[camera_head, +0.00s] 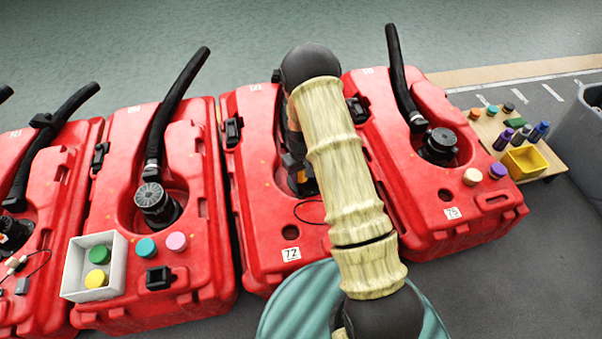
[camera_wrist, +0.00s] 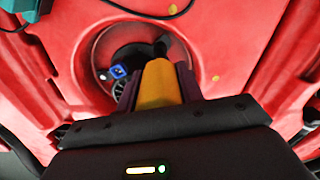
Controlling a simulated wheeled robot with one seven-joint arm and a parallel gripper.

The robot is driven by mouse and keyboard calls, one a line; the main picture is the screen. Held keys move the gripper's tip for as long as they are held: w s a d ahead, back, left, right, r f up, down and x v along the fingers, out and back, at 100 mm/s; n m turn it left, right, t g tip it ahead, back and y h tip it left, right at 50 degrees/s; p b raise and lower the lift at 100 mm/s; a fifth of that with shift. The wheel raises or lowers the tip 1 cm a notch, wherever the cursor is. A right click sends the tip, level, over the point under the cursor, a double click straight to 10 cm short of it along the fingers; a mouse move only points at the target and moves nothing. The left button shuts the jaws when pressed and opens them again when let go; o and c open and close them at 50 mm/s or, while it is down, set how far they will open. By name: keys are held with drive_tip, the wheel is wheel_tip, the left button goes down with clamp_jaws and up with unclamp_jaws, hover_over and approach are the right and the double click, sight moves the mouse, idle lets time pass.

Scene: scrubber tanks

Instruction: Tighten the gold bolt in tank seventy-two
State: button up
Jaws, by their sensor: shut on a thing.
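Tank seventy-two is the red tank (camera_head: 266,220) with the white "72" label, partly behind my arm in the head view. Its red top (camera_wrist: 235,50) fills the wrist view, with a round dark opening (camera_wrist: 112,50) at the centre. My gripper (camera_wrist: 158,80) points into this opening, shut on a yellow-gold piece (camera_wrist: 160,88) between its fingers. I cannot tell whether this piece is the bolt or a tool on it; its far end is hidden in the dark. A small blue part (camera_wrist: 119,72) shows inside the opening, left of the fingers.
Red tanks stand on both sides, including tank 75 (camera_head: 475,215) at right, with black hoses rising. A white box (camera_head: 72,268) with green and yellow caps sits on the left tank. A low table (camera_head: 545,160) with bottles and a yellow tray stands at right. A thin black cable (camera_wrist: 140,14) crosses tank seventy-two.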

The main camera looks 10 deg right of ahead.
drive_tip(key=shift+a+f+p, duration=0.1)
drive_tip(key=shift+p, duration=0.45)
idle(0.4)
drive_tip(key=o, duration=0.7)
drive_tip(key=shift+f, duration=0.1)
drive_tip(key=shift+w, duration=0.1)
drive_tip(key=c, duration=0.7)
drive_tip(key=shift+f, duration=0.25)
drive_tip(key=shift+a+f, duration=0.25)
